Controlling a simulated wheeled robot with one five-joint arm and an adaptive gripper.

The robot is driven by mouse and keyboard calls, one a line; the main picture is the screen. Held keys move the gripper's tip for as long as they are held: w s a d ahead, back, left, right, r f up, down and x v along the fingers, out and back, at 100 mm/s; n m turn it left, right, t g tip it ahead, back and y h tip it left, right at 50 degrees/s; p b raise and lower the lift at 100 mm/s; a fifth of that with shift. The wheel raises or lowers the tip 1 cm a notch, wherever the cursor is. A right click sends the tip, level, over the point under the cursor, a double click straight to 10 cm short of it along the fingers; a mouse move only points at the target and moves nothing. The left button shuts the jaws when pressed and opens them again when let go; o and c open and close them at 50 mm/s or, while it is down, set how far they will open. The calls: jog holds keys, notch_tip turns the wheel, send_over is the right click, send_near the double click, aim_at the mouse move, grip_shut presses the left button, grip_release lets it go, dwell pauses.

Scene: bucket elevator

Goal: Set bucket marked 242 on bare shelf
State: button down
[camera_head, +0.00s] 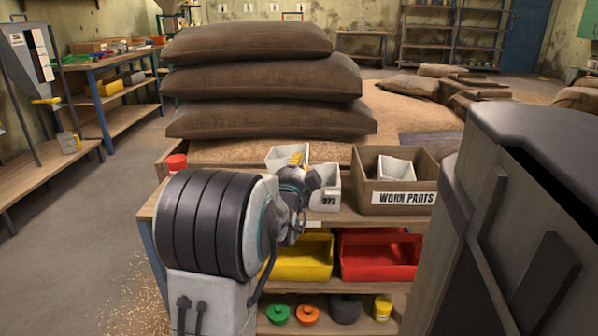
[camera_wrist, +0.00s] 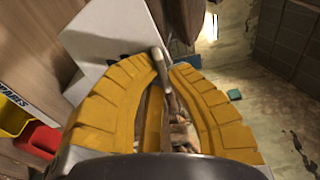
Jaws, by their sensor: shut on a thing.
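My gripper (camera_head: 297,160), with yellow fingers, is at the white buckets on the bench behind my arm. In the wrist view the fingers (camera_wrist: 170,68) are closed around a thin edge beside a white bucket (camera_wrist: 103,50). In the head view one white bucket (camera_head: 287,153) is at the fingers, partly hidden, and no number shows on it. A second white bucket (camera_head: 329,190) stands just right and nearer, with a number that looks like 273. I cannot read 242 on any bucket. I cannot tell whether the held bucket touches the bench.
A wooden WORN PARTS box (camera_head: 397,198) holding a white container stands right of the buckets. Yellow (camera_head: 303,262) and red (camera_head: 380,262) bins sit below. Stacked sacks (camera_head: 265,85) rise behind. A dark cabinet-like body (camera_head: 500,230) blocks the right. Shelving (camera_head: 455,35) stands at the back.

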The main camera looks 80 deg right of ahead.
jog(key=shift+s+a+b, duration=0.15)
jog(key=shift+a+b, duration=0.65)
jog(key=shift+a, duration=0.55)
